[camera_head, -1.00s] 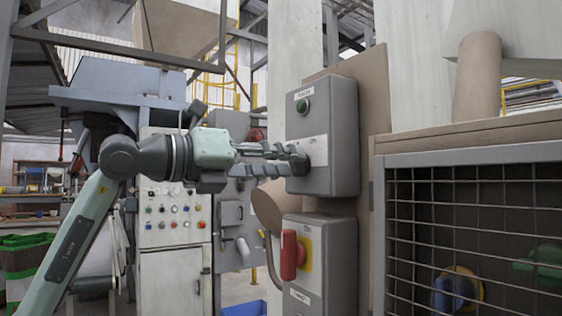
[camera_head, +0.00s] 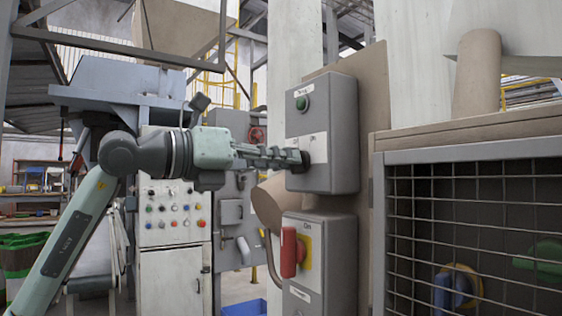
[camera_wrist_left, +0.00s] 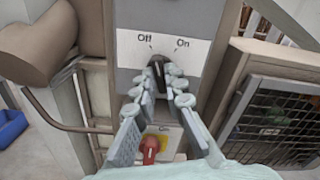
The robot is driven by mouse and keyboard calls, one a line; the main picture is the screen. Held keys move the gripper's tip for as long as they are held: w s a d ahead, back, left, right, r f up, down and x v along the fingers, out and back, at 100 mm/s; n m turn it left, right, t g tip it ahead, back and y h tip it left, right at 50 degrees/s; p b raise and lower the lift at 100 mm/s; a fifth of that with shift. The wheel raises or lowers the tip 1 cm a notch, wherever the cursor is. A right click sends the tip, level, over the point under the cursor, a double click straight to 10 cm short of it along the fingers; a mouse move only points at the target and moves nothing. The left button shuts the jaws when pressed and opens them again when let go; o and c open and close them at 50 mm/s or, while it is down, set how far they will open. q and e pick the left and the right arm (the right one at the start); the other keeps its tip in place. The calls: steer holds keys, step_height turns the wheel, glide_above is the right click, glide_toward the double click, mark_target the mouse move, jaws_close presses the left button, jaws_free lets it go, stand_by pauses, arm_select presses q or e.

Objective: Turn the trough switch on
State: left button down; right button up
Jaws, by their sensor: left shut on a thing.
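The dark switch knob (camera_wrist_left: 156,66) sits below and between these words. It points roughly upward; its exact angle is partly hidden by the fingers. My left gripper (camera_head: 298,158) reaches the box from the left. Its two fingers (camera_wrist_left: 163,76) are shut on the knob. My right gripper is in neither view.
Just below is a second grey box (camera_head: 335,265) with a red handle (camera_head: 289,252) on a yellow plate. A mesh cage (camera_head: 470,215) stands to the right. A brown duct (camera_head: 270,203) is beside the boxes. A control cabinet (camera_head: 172,235) is behind my arm.

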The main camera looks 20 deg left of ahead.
arm_select(q)
steer(key=m+b, duration=0.1)
steer(key=m, duration=0.9)
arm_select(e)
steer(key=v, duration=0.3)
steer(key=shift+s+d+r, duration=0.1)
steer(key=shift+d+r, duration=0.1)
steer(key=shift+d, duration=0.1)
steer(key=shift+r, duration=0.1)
arm_select(q)
steer(key=c, duration=1.6)
jaws_free()
steer(key=v, duration=1.2)
